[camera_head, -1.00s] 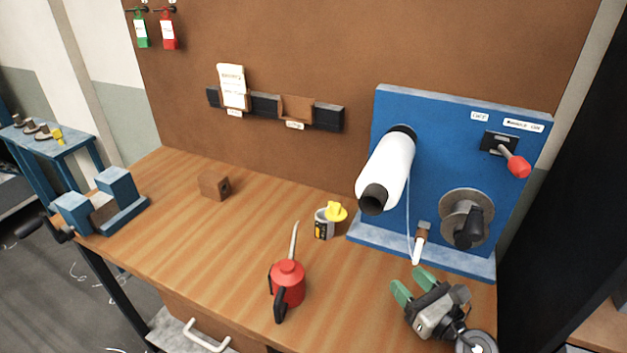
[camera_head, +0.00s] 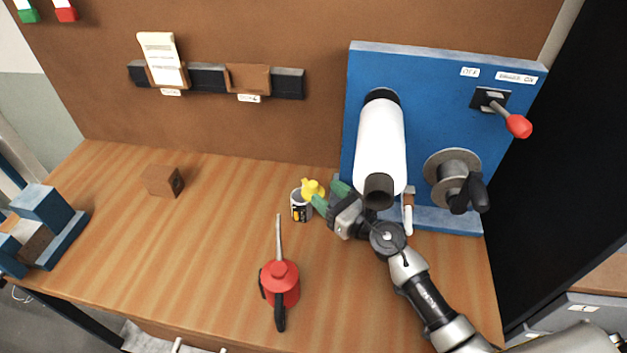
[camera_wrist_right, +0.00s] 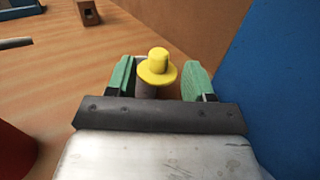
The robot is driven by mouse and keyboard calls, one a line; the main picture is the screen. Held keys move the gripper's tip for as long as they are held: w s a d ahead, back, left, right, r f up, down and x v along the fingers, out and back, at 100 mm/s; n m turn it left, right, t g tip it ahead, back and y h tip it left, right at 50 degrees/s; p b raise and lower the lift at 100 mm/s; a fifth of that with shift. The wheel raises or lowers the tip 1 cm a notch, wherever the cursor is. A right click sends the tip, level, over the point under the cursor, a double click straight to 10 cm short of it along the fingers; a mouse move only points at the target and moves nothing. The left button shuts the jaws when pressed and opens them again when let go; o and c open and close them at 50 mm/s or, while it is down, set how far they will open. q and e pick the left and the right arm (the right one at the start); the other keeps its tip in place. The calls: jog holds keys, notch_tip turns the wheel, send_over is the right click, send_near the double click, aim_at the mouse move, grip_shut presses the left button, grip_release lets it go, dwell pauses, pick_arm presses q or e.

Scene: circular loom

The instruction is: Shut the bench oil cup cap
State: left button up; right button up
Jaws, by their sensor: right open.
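The bench oil cup (camera_head: 301,212) is a small grey cup with a dark and yellow label, standing on the bench. Its yellow cap (camera_head: 313,188) is at the cup's upper right, tipped off to the side, and the cup's mouth shows. My right gripper (camera_head: 330,197) is just right of the cap, its green fingers open and pointing at it. In the right wrist view the yellow cap (camera_wrist_right: 158,67) appears between the two open fingers (camera_wrist_right: 160,80), with gaps on both sides. The cup is mostly hidden there behind the cap and left finger. My left gripper is out of view.
A red oil can (camera_head: 281,284) with a long spout stands in front of the cup. The blue loom panel (camera_head: 431,100) with a white roll (camera_head: 381,150) rises close behind my right gripper. A wooden block (camera_head: 163,181) sits left; the bench between is clear.

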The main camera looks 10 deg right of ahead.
aim_at(317, 187)
jog(key=x, duration=0.5)
jog(key=shift+f, duration=0.1)
grip_shut()
